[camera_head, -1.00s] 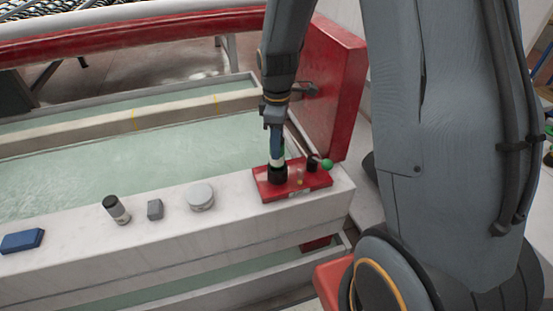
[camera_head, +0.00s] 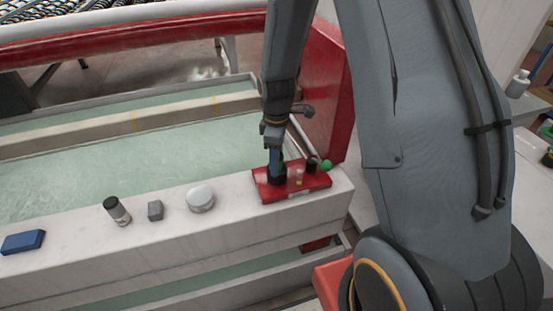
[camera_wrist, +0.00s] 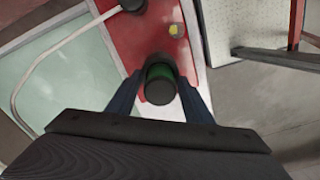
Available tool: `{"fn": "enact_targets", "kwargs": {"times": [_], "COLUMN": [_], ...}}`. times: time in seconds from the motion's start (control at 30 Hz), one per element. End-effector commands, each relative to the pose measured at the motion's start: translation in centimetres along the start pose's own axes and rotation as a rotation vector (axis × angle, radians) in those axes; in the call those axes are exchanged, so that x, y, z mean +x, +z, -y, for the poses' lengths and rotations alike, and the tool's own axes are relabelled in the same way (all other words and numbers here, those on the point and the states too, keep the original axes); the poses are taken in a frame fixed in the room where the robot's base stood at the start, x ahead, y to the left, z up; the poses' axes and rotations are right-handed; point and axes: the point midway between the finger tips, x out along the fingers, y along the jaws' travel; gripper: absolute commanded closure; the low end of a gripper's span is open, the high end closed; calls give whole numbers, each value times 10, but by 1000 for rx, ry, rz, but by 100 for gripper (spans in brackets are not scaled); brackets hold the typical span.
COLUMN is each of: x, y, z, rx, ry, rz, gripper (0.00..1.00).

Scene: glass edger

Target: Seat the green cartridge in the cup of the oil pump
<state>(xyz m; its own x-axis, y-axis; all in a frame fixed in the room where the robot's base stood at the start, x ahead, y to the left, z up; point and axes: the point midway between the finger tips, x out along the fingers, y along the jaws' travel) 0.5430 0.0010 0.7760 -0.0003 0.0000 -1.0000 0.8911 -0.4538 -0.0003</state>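The oil pump (camera_head: 310,182) is a red block on the right end of the pale ledge, with a black cup (camera_head: 277,178) on its left part. In the wrist view the pump's red plate (camera_wrist: 150,30) lies ahead, and the cup (camera_wrist: 158,58) is mostly hidden behind the cartridge. The green cartridge (camera_wrist: 160,88), black-ended with a green band, stands in line with the cup, its lower end seemingly inside. How deep it sits is hidden. My gripper (camera_head: 276,158) points down at the cup; its blue fingers (camera_wrist: 160,78) appear closed on the cartridge's sides.
A green-knobbed lever (camera_head: 326,164) stands on the pump's right. Left along the ledge (camera_head: 120,245) are a round grey tin (camera_head: 200,197), a small grey block (camera_head: 155,210), a black-capped bottle (camera_head: 117,211) and a blue block (camera_head: 22,241). A red panel (camera_head: 325,95) rises behind.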

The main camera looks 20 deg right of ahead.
Motion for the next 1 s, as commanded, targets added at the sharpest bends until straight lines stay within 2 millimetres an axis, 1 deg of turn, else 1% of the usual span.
{"fn": "enact_targets", "kwargs": {"times": [0.3, 0.47, 0.57, 0.8, 1.0], "x": [-1, -10, -24, -69, -103], "y": [0, -1, -1, -1, 0], "z": [0, -1, -1, -2, -1], "rx": [0, 0, 0, 0, 0], "ry": [0, 3, 5, 6, 3], "rz": [0, -2, -2, -3, -2], "gripper": [48, 48, 48, 48, 48]}}
